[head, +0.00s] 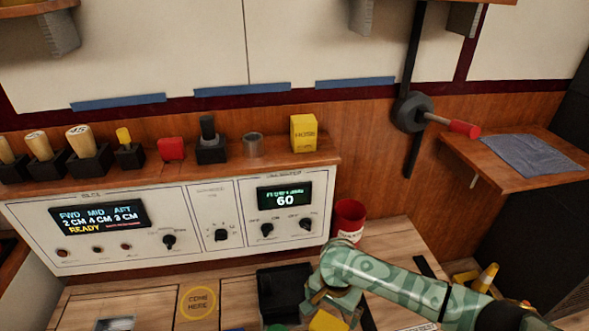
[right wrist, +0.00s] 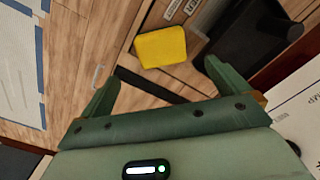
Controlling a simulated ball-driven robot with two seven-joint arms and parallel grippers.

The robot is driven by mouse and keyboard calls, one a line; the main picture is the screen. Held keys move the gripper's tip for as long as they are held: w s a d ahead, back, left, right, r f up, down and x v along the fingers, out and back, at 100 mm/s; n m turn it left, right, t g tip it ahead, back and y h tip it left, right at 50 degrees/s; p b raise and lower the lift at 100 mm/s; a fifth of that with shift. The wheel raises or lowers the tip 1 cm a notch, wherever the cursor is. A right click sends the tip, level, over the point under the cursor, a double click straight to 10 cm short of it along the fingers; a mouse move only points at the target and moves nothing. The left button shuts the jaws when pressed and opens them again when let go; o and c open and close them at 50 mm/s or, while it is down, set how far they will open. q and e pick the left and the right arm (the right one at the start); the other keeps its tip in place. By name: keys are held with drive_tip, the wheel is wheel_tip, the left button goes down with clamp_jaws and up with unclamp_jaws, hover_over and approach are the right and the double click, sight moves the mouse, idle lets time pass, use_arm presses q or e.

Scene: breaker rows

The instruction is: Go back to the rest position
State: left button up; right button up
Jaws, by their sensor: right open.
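My right arm comes in from the lower right of the head view, and its green gripper (head: 333,296) is over the wooden desk. In the right wrist view the two fingers (right wrist: 160,82) stand wide apart with nothing between them. A yellow block (right wrist: 160,46) lies on the wood beyond the fingertips, apart from them. A yellow piece (head: 328,321) also shows below the gripper in the head view, partly cut off. My left gripper is in neither view.
A black bin (head: 284,291) stands close left of the gripper. A red cup (head: 349,219) stands behind it. The white console (head: 190,225) carries displays and knobs, with stamps and a yellow box (head: 303,133) on its shelf. A lever (head: 440,120) juts from the wall.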

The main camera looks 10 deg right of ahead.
drive_tip(key=w+d+r+n+t+y+p, duration=0.1)
drive_tip(key=w+r+n+t+p, duration=0.15)
drive_tip(key=w+n, duration=0.25)
drive_tip(key=w+d+r+n+t+y+p, duration=0.1)
drive_tip(key=w+d+n+t+p, duration=0.1)
drive_tip(key=w+n+t+p, duration=0.15)
drive_tip(key=s+d+f+n+h+p, duration=0.1)
drive_tip(key=s+d+f+n+p, duration=0.15)
drive_tip(key=s+p, duration=0.55)
drive_tip(key=s+d+f+n+p, duration=0.1)
drive_tip(key=s+d+p, duration=0.2)
drive_tip(key=s, duration=0.9)
drive_tip(key=s+d+f+n+h+p, duration=0.1)
drive_tip(key=s+d+f+n+p, duration=0.1)
drive_tip(key=s+p, duration=0.6)
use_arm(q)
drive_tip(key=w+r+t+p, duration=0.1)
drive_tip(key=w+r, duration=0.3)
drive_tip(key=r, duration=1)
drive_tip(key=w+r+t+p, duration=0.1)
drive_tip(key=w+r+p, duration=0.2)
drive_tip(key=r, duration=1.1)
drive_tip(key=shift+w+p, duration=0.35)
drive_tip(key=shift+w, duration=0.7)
use_arm(e)
drive_tip(key=s+r+m+g, duration=0.1)
drive_tip(key=s+g, duration=0.4)
drive_tip(key=s, duration=2.5)
drive_tip(key=shift+r+m, duration=0.3)
drive_tip(key=shift+r, duration=0.5)
